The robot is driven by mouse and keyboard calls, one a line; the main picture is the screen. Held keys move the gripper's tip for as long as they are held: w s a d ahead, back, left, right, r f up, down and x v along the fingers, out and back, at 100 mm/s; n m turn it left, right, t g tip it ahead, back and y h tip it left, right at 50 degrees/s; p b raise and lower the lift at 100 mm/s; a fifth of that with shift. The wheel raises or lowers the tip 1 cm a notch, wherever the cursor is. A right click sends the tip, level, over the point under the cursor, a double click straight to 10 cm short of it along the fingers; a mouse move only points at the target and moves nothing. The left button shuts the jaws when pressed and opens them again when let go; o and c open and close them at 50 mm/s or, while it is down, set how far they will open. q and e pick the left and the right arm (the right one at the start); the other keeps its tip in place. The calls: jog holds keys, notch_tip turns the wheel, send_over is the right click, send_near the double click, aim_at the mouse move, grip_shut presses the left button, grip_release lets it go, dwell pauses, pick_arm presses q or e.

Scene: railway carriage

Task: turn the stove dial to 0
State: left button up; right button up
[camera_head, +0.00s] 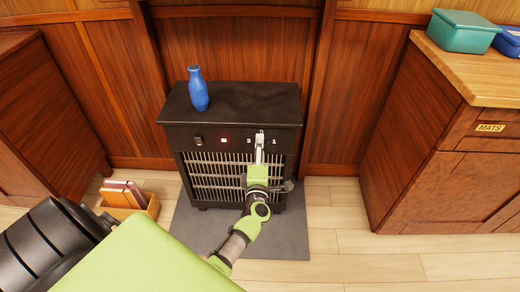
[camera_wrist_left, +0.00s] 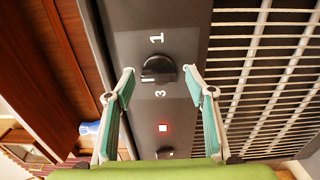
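The dial (camera_wrist_left: 158,68) is a dark round knob with a light mark, on the black stove's front panel (camera_head: 175,139). In the left wrist view, a 1 is above the dial and a 3 below it. No 0 can be read, and I cannot tell which number the mark points to. My left gripper (camera_head: 260,138) is open in front of the panel; it also shows in the left wrist view (camera_wrist_left: 158,71). Its fingertips stand either side of the dial, with gaps visible. In the head view the gripper hides the dial. My right gripper is not in view.
A red light (camera_head: 224,140) and a switch (camera_head: 198,140) are on the same panel. A blue vase (camera_head: 198,90) stands on the stove top. A box of books (camera_head: 151,206) is on the floor at left. A wooden counter (camera_head: 460,70) is at right.

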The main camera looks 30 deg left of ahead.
pick_arm(q)
jog(key=v, duration=1.2)
dwell(0.4)
